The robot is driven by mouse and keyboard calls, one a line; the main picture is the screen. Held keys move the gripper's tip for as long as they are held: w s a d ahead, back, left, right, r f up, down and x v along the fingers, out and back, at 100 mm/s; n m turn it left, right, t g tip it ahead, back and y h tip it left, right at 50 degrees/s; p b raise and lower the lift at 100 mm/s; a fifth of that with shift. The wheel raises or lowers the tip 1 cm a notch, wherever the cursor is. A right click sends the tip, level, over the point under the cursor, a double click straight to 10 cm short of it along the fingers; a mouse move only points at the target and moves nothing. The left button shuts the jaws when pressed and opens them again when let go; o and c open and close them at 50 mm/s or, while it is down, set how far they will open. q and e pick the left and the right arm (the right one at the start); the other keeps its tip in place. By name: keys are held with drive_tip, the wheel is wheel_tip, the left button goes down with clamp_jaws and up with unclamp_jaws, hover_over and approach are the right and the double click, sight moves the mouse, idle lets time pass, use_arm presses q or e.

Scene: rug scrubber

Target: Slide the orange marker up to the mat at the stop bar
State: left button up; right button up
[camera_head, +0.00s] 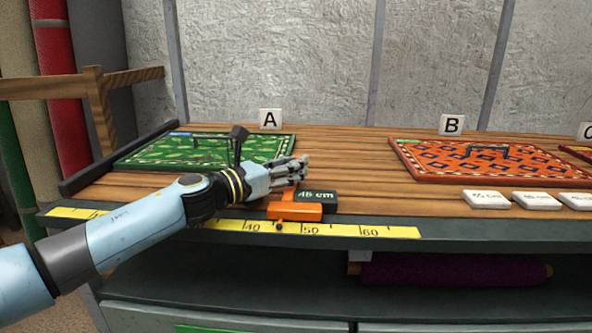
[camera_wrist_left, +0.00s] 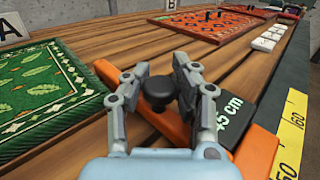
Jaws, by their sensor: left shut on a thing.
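The orange marker (camera_head: 296,210) sits at the bench's front edge over the yellow ruler (camera_head: 380,232), its pointer between 40 and 50. In the left wrist view, its orange body (camera_wrist_left: 262,155) has a long orange arm and a black knob (camera_wrist_left: 158,92). My left gripper (camera_head: 290,172) is shut on the knob, with fingers on both sides in the wrist view (camera_wrist_left: 160,95). A dark "45 cm" plate (camera_head: 318,197) is beside the marker. The green leaf-pattern mat (camera_head: 150,155) lies left, against the dark stop bar (camera_head: 115,160). The arm's far end is close to the mat; contact is unclear.
Sign A (camera_head: 270,118) stands behind the green mat. An orange-red mat (camera_head: 420,172) lies on the right by sign B (camera_head: 451,125). Several white plates (camera_head: 487,200) lie in front of it. The wood between the mats is largely clear.

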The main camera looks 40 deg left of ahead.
use_arm(q)
drive_tip(key=shift+s, duration=0.1)
drive_tip(key=o, duration=0.8)
drive_tip(key=shift+w+d, duration=0.2)
drive_tip(key=shift+d, duration=0.15)
drive_tip(key=shift+c, duration=0.2)
drive_tip(key=shift+o, duration=1)
drive_tip(key=shift+s, duration=0.15)
drive_tip(key=shift+o, duration=0.4)
drive_tip(key=shift+r, duration=5)
use_arm(e)
drive_tip(key=shift+w+d, duration=0.5)
drive_tip(key=shift+d, duration=0.3)
